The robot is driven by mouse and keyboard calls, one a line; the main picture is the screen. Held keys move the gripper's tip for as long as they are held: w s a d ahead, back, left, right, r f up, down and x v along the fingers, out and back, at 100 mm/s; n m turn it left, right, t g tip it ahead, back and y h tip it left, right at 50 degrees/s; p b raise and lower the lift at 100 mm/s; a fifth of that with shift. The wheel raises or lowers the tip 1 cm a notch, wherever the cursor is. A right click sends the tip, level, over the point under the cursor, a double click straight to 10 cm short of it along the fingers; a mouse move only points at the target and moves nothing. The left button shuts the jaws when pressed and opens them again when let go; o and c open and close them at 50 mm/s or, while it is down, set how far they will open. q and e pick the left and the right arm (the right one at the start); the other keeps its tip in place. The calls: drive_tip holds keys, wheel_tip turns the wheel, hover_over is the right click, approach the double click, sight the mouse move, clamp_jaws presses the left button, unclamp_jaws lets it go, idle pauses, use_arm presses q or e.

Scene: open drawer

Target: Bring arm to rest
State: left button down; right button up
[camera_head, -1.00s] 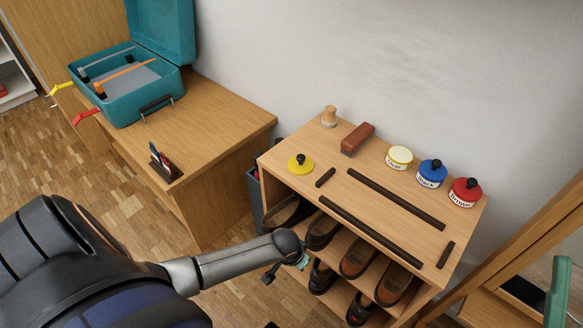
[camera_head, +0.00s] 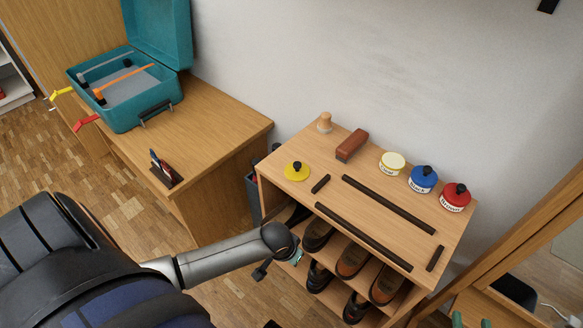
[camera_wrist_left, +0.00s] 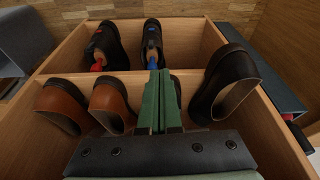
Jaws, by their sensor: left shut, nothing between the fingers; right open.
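My left arm comes in from the left in the head view and ends in front of the open shoe rack (camera_head: 450,225). Its hand is mostly hidden behind the wrist. In the left wrist view my left gripper (camera_wrist_left: 160,85) has its green fingers together and empty, in front of the shoe compartments. Brown shoes (camera_wrist_left: 110,105) and a black shoe (camera_wrist_left: 222,85) lie on either side of the fingers, apart from them as far as I can tell. My right gripper (camera_head: 471,322) shows only as two green fingertips, spread apart, at the bottom edge right of the rack.
A desk (camera_head: 225,125) with an open teal case (camera_head: 125,95) stands at the left. A wooden frame (camera_head: 500,245) rises at the right.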

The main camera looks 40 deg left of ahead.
use_arm(q)
drive_tip(key=shift+s+r, duration=0.25)
drive_tip(key=shift+r, duration=0.45)
use_arm(e)
drive_tip(key=shift+m+g+h, duration=0.3)
drive_tip(key=shift+g, duration=0.6)
drive_tip(key=shift+s+f, duration=0.35)
drive_tip(key=shift+f, duration=0.3)
drive_tip(key=shift+s+f, duration=0.3)
drive_tip(key=shift+f, duration=0.4)
drive_tip(key=shift+s+f, duration=0.35)
drive_tip(key=shift+f, duration=0.3)
